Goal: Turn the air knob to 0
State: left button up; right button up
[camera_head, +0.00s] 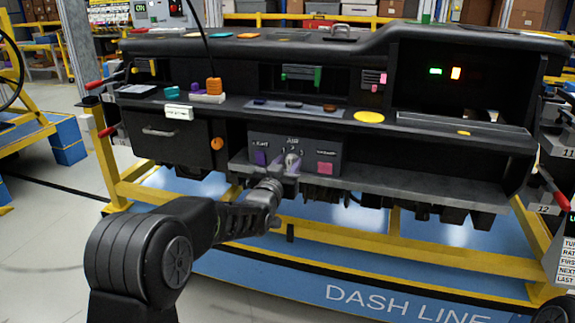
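The air knob (292,159) is a small greyish knob on the dark control panel (312,151), under the label "AIR" with numbers around it. A purple piece (261,158) is to its left and a pink square (325,168) to its right. My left gripper (286,176) reaches up from the lower left, with its tip right at the front of the panel, just below the knob. The fingers are small and dark, so I cannot tell whether they touch or grip the knob. The knob's exact pointing is too small to read. My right gripper does not show.
The black dashboard (400,134) stands on a yellow frame (380,243) over a blue base. A grey ledge (400,187) juts out below the panel, close to my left gripper. An orange knob (217,143) and a drawer (166,143) are to the left. The floor at left is clear.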

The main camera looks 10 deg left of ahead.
pick_arm(q)
jog(key=shift+c, duration=0.5)
grip_shut()
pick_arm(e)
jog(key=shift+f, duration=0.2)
pick_arm(q)
jog(key=n+b, duration=0.2)
jog(key=shift+a+f+b, duration=0.15)
jog(key=shift+f+b, duration=0.1)
jog(key=shift+b, duration=0.1)
jog(key=shift+a+f+n+b, duration=0.1)
jog(key=shift+a+n+b, duration=0.05)
jog(key=shift+n+b, duration=2.4)
jog(key=shift+a+f+n+b, duration=0.1)
jog(key=shift+f+n+b, duration=0.05)
jog(key=shift+n+b, duration=2.45)
jog(key=shift+a+f+n+b, duration=0.1)
jog(key=shift+a+n+b, duration=0.05)
jog(key=shift+n+b, duration=2.4)
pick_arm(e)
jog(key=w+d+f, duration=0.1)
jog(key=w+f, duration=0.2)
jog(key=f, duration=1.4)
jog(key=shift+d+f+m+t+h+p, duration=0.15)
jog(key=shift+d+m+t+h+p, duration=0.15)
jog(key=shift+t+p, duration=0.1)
pick_arm(q)
jog(key=shift+n, duration=0.4)
